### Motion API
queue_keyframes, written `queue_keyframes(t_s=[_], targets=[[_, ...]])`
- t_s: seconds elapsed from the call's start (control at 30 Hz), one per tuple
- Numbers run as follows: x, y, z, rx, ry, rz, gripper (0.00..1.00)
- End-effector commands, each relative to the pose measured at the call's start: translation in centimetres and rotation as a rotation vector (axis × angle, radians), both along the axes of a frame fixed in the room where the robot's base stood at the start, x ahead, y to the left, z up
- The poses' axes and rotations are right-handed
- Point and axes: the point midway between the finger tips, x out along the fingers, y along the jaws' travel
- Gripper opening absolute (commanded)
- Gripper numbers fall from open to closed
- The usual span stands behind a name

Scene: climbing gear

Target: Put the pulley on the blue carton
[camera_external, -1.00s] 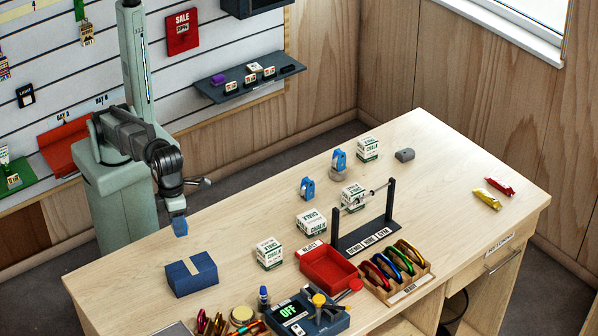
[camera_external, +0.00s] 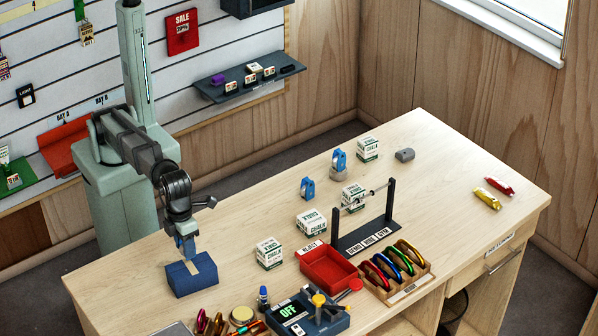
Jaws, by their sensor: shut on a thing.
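The blue carton (camera_external: 196,283) with a tan strip across its top sits near the left end of the table. My gripper (camera_external: 186,240) is over the carton, pointing down, shut on a small blue pulley (camera_external: 187,252). The pulley is at or just above the rear part of the carton's top; I cannot tell whether it touches. The fingers partly hide it. Two other blue pulleys are in view: one (camera_external: 307,188) stands on the table, and one (camera_external: 339,159) stands on a grey round piece further back.
Several white chalk boxes (camera_external: 269,254) stand across the middle of the table. A red reject tray (camera_external: 326,283), a carabiner rack (camera_external: 398,290) and a dark stand (camera_external: 362,232) are to the right. A blue scale (camera_external: 320,322) and loose gear are at the front edge.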

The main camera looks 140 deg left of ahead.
Motion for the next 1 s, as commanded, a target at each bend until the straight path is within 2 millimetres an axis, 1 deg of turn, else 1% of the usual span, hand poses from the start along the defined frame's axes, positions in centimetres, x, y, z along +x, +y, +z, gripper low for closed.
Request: queue_keyframes(t_s=[0.33, 0.73, 0.77, 1.0], targets=[[0.0, 0.0, -3.5, 0.000, 0.000, -0.001, 0.05], [0.0, 0.0, -3.9, 0.000, 0.000, -0.001, 0.05], [0.0, 0.0, -4.0, 0.000, 0.000, -0.001, 0.38], [0.0, 0.0, -3.9, 0.000, 0.000, -0.001, 0.61]])
